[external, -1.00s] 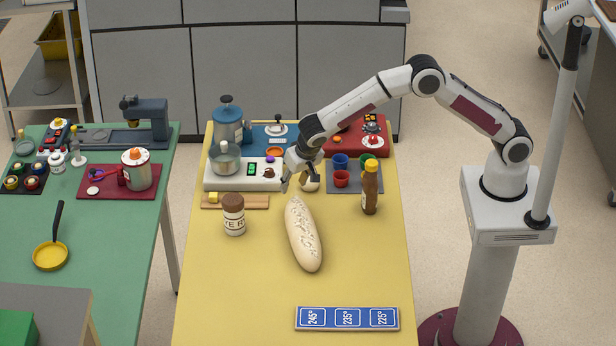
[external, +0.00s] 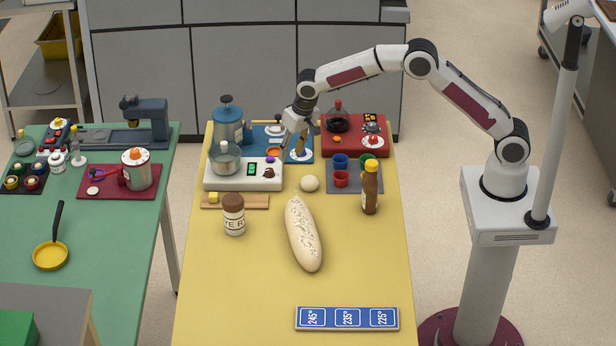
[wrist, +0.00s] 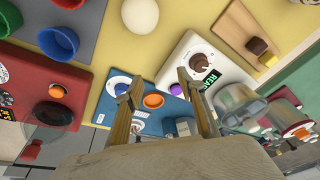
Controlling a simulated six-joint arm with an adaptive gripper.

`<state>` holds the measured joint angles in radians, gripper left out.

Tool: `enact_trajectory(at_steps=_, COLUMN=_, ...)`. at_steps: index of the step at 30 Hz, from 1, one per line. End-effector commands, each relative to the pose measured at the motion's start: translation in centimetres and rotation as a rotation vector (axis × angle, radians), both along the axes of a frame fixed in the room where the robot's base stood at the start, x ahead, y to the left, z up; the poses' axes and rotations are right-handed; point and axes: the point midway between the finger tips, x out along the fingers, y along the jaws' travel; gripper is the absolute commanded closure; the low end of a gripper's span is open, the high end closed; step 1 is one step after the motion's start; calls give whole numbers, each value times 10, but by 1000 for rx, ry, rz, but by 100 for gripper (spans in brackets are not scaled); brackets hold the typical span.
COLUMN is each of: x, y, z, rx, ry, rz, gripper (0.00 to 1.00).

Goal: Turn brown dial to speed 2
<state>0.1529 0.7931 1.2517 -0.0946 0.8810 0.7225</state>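The brown dial (external: 269,172) sits on the right part of the white appliance (external: 226,185), beside a small dark display with green marks (external: 252,169). In the wrist view the brown dial (wrist: 205,63) shows from above, with white marks around it. My gripper (external: 291,152) hangs above the blue panel, behind and to the right of the dial, not touching it. In the wrist view my gripper (wrist: 160,75) has its two fingers apart with nothing held between them. The dial lies to the right of the fingertips there. I cannot read its setting.
The red panel (external: 362,146), cups (external: 341,179), bottle (external: 370,190) and dough ball (external: 310,183) are to the right.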

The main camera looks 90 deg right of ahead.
Motion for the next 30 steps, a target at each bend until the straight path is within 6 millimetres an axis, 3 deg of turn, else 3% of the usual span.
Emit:
enact_trajectory(at_steps=17, x=15, y=-8, z=20, rx=33, ry=-53, rz=450, gripper=61)
enact_trajectory(at_steps=30, x=29, y=11, z=35, rx=-3, ry=-127, rz=852, gripper=61)
